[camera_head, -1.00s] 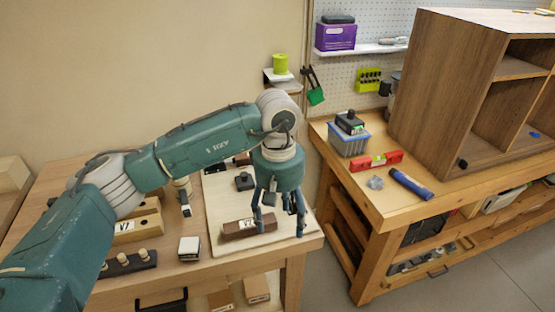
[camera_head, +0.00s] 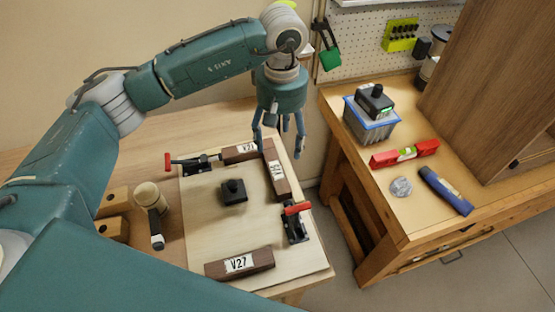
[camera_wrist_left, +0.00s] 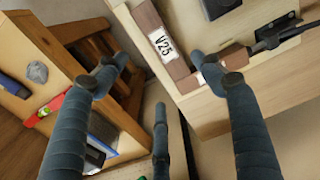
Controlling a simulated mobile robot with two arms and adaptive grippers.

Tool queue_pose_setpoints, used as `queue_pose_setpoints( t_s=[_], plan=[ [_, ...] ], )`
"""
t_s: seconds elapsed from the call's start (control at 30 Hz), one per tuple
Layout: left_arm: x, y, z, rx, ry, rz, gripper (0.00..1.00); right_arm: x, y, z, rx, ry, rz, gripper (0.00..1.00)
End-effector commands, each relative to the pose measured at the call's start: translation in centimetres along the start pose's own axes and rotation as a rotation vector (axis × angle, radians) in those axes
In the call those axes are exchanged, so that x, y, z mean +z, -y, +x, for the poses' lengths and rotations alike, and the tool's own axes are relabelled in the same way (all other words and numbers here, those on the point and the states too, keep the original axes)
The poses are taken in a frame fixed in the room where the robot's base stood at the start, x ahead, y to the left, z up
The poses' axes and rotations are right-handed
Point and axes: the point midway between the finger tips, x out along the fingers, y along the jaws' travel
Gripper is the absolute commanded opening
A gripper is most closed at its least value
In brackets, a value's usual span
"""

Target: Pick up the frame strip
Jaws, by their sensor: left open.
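Several dark brown frame strips with white labels lie on a pale board (camera_head: 204,205). Another strip (camera_head: 240,152) lies along the far edge. A third strip (camera_head: 276,176) runs along the right side; the wrist view shows a strip labelled V25 (camera_wrist_left: 161,44) close up. My left gripper (camera_head: 279,142) is open and empty above the board's far right corner, fingers pointing down. In the wrist view its fingers (camera_wrist_left: 160,88) spread beside the board edge, touching nothing clearly. My right gripper is out of view.
Red-handled clamps (camera_head: 190,162) (camera_head: 296,220) and a black block (camera_head: 233,191) sit on the board. Across a floor gap, the right bench holds a bin (camera_head: 370,125), a red level (camera_head: 404,153) and a blue tool (camera_head: 445,190).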

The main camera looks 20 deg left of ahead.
Motion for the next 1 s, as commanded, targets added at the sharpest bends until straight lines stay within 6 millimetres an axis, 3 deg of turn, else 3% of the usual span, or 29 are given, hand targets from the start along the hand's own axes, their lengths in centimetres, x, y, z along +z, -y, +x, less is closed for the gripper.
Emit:
queue_pose_setpoints(
  t_s=[0.1,0.2,0.37,0.63,0.8,1.0],
  plan=[
    [0.2,0.2,2.0,-0.006,0.005,0.000,0.68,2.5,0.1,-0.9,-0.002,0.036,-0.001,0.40],
    [0.1,0.2,3.3,-0.004,0.004,-0.001,0.68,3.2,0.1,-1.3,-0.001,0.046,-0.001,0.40],
    [0.2,0.1,4.4,-0.003,0.002,-0.001,0.68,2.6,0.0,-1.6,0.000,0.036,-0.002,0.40],
    [1.1,0.4,8.0,-0.004,0.004,-0.001,0.68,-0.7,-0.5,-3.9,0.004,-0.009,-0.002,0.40],
    [1.0,0.4,9.3,-0.001,0.001,-0.001,0.68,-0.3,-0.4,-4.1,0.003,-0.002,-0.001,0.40],
    [0.9,0.4,9.4,-0.001,0.000,0.000,0.68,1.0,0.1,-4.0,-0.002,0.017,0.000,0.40]
  ],
)
